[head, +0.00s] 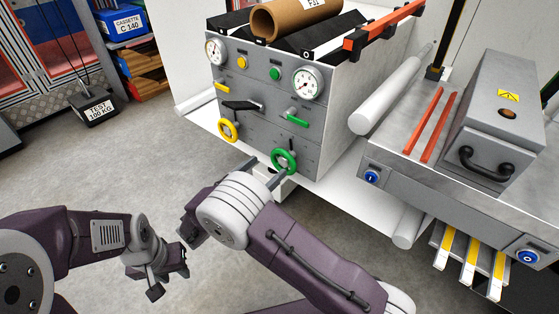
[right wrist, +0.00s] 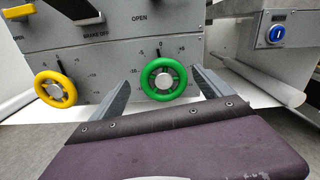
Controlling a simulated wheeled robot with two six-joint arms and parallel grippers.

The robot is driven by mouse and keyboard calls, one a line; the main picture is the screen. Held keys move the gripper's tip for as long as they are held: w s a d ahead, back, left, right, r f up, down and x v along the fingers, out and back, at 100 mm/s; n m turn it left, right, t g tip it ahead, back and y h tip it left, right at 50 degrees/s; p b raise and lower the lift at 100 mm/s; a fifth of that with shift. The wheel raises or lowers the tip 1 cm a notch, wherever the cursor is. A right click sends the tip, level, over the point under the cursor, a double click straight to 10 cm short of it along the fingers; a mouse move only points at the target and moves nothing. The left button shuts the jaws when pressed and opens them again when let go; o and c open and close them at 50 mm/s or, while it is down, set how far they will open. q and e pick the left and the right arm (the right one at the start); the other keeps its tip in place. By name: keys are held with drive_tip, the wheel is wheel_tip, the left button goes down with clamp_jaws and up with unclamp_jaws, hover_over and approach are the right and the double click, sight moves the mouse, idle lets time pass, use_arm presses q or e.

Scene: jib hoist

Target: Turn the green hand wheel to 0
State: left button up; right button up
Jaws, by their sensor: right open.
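The green hand wheel (head: 285,161) sits low on the right of the grey control panel's front. It also shows in the right wrist view (right wrist: 164,79), upright and facing me, with a scale around it. A dark pointer above the wheel stands close to the 0 mark; the exact reading is too small to tell. My right gripper (head: 268,168) is open in front of the wheel. In the right wrist view its fingers (right wrist: 165,71) stand to either side of the wheel, with gaps visible. My left gripper (head: 168,279) hangs low over the floor, away from the panel, holding nothing visible.
A yellow hand wheel (head: 228,130) is left of the green one, with a black lever (head: 242,105) and a green handle (head: 295,118) above. A steel bench (head: 400,160) stands at right. Floor between is clear.

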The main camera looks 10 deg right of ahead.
sight(283, 155)
drive_tip(key=b+x, duration=0.2)
drive_tip(key=x, duration=0.5)
drive_tip(key=shift+w+d+f+b, duration=0.1)
drive_tip(key=shift+w+d+b, duration=0.15)
drive_tip(key=shift+d+b, duration=0.1)
drive_tip(key=shift+w+d, duration=0.25)
drive_tip(key=shift+d, duration=0.05)
drive_tip(key=c, duration=1.2)
drive_tip(key=shift+o, duration=0.2)
drive_tip(key=shift+s+d+m+p, duration=0.1)
drive_tip(key=shift+s+m+p, duration=0.15)
drive_tip(key=shift+m, duration=0.55)
